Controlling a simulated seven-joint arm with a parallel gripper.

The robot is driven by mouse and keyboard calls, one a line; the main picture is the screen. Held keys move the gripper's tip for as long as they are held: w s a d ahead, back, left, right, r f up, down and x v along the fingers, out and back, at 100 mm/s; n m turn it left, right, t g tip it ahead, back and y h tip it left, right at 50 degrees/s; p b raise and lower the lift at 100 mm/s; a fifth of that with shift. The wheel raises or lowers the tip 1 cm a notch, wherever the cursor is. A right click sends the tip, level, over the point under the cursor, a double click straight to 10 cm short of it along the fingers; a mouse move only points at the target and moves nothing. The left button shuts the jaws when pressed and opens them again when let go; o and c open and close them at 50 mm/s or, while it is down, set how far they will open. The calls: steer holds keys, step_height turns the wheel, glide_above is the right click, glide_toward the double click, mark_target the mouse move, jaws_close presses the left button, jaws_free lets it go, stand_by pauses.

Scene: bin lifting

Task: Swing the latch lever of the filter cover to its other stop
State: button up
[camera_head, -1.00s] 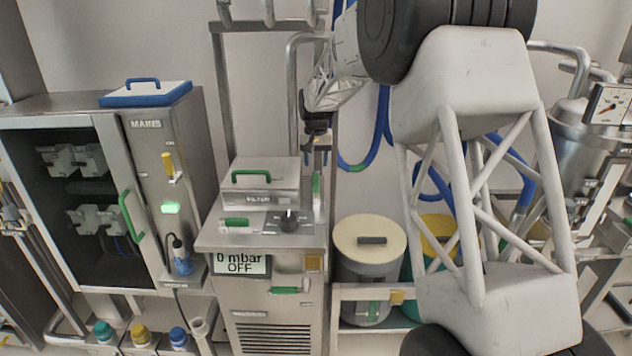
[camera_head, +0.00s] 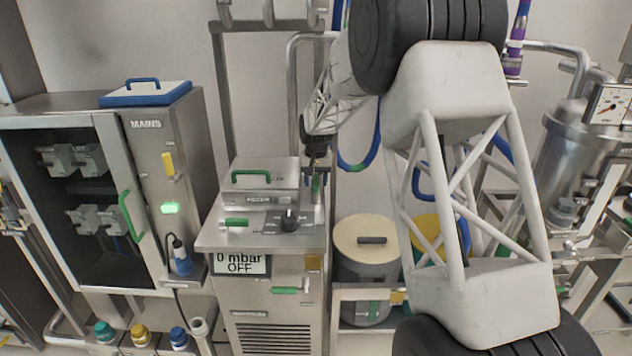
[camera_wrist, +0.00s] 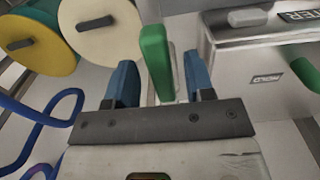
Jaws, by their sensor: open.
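The filter cover (camera_head: 258,178) is a grey metal box lid with a green handle on top. It stands on the grey cabinet and also shows at the upper right in the wrist view (camera_wrist: 232,32). An upright green-gripped lever (camera_head: 316,187), which looks like the latch lever, stands at the right side of the cover. In the wrist view the lever's green grip (camera_wrist: 155,55) rises between the two blue fingers. My gripper (camera_head: 317,166) is open at the lever's top, one finger on each side (camera_wrist: 160,75). Gaps show on both sides of the grip; its lower end is partly hidden.
A black knob (camera_head: 289,220) and a small green handle (camera_head: 236,222) sit on the cabinet top before the cover. Lidded drums, one cream-topped (camera_head: 368,236), stand to the right. A blue hose (camera_head: 362,160) hangs behind my arm.

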steer(key=shift+f, duration=0.25)
steer(key=shift+c, duration=0.5)
jaws_close()
